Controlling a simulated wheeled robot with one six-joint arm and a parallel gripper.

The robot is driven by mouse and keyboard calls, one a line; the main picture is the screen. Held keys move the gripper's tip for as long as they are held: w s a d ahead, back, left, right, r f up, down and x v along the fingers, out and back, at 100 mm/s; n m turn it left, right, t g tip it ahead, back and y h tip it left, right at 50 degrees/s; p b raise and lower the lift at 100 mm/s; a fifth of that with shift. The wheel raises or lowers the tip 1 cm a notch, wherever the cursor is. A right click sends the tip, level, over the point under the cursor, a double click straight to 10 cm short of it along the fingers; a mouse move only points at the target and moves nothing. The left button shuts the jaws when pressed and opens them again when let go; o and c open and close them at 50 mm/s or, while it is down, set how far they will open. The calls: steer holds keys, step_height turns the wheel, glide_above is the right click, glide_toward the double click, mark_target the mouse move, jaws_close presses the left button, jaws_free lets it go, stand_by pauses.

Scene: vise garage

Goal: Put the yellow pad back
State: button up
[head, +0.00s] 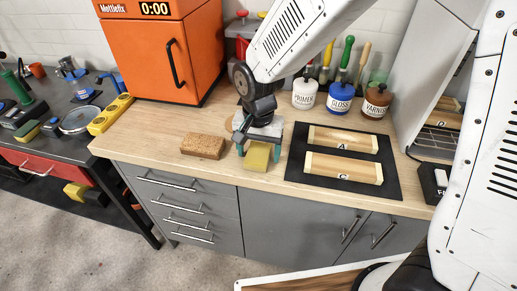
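The yellow pad (257,156) is a small block at the front of the wooden worktop, right of a brown sponge. My gripper (258,149) points down over it, with one teal finger at its left side and one at its right. The fingers are apart, with the pad between them. I cannot tell whether they press on the pad or whether it rests on the worktop. The gripper body hides the pad's far end.
The brown sponge (203,146) lies close on the left. A black mat (343,191) with two wooden blocks, marked A and C, lies on the right. Labelled jars (341,97) stand behind, and an orange cabinet (154,51) stands at the back left.

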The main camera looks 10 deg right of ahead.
mark_target(258, 152)
step_height(258, 152, up, 12)
steer(key=s+d+r+n, duration=0.1)
steer(key=s+d+r, duration=0.25)
steer(key=d, duration=0.35)
steer(key=s+d+r+n, duration=0.1)
steer(key=s+d+r, duration=0.2)
steer(key=s+d, duration=0.25)
steer(key=s+d+n+t, duration=0.1)
steer(key=s+d+n, duration=0.1)
steer(key=s+d, duration=0.6)
steer(key=s, duration=0.3)
steer(key=shift+w+d, duration=0.1)
